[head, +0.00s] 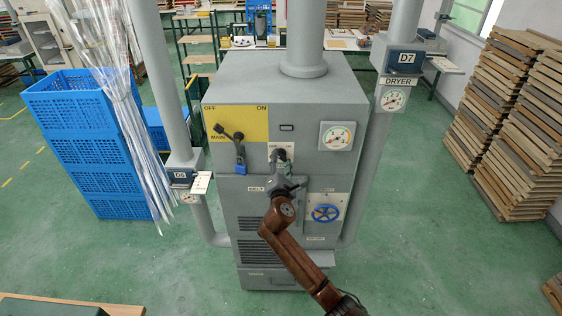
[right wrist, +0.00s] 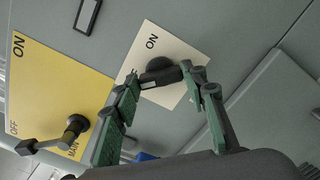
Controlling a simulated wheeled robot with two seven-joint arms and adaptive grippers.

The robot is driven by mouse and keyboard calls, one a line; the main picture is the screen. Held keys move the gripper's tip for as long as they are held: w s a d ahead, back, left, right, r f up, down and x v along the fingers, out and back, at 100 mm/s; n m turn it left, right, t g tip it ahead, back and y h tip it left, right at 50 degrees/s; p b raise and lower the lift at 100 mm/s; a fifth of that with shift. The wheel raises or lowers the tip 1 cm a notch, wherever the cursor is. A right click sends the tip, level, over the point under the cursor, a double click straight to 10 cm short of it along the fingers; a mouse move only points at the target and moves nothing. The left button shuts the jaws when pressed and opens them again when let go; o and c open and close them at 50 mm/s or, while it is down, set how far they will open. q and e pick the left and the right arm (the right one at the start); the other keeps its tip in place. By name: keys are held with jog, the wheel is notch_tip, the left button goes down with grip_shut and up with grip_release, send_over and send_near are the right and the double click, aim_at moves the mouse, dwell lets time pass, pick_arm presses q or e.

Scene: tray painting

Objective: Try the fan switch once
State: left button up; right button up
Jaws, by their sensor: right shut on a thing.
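The fan switch (head: 280,153) is a small dark knob on a pale plate on the front of the grey cabinet (head: 326,93). In the right wrist view the dark knob (right wrist: 158,66) shows close up, with ON readable on its plate and the OFF mark partly hidden. My right gripper (head: 283,168) is at the switch, its green-padded fingers (right wrist: 162,77) on either side of the dark knob and shut on it. The gripper covers part of the plate in the head view, so which mark the knob points to is hard to tell. My left gripper is not in view.
Left of the switch is a yellow MAIN panel (head: 255,118) with a dark lever and a blue padlock (head: 241,169). A gauge (head: 337,136) and a blue handwheel (head: 326,213) are to the right. Blue crates (head: 75,105) and wooden stacks (head: 510,120) flank the cabinet, with open green floor between.

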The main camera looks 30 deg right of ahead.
jog(key=m, duration=0.3)
jog(key=shift+f+m+b, duration=0.15)
jog(key=shift+m+b, duration=0.25)
jog(key=m+b, duration=0.1)
jog(key=m, duration=0.3)
jog(key=shift+f+m, duration=0.1)
jog(key=shift+m, duration=0.2)
jog(key=m+b, duration=0.2)
jog(key=m, duration=0.3)
jog(key=shift+m+b, duration=0.5)
jog(key=shift+m, duration=1.7)
jog(key=o, duration=1.2)
jog(key=shift+c, duration=0.2)
jog(key=shift+a, duration=0.1)
